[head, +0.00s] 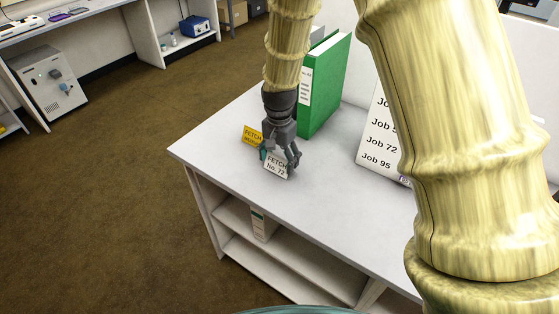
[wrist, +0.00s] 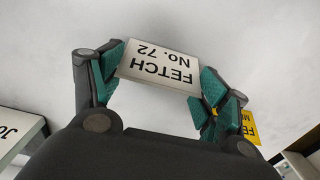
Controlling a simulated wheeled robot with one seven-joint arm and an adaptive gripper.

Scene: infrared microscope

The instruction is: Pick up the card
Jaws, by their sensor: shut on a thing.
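A white card (head: 277,166) reading "FETCH No. 72" is at my gripper on the white table top in the head view. In the wrist view the card (wrist: 160,68) appears upside down, with its two short edges between the green-padded fingers. My gripper (head: 280,160) points down and is shut on the card; it also shows in the wrist view (wrist: 158,82). I cannot tell whether the card touches the table top.
A yellow card (head: 252,136) stands just left of my gripper. A green binder (head: 326,85) stands behind it. A white board (head: 378,140) listing jobs is to the right. The white table top (head: 225,145) is clear toward its front left edge.

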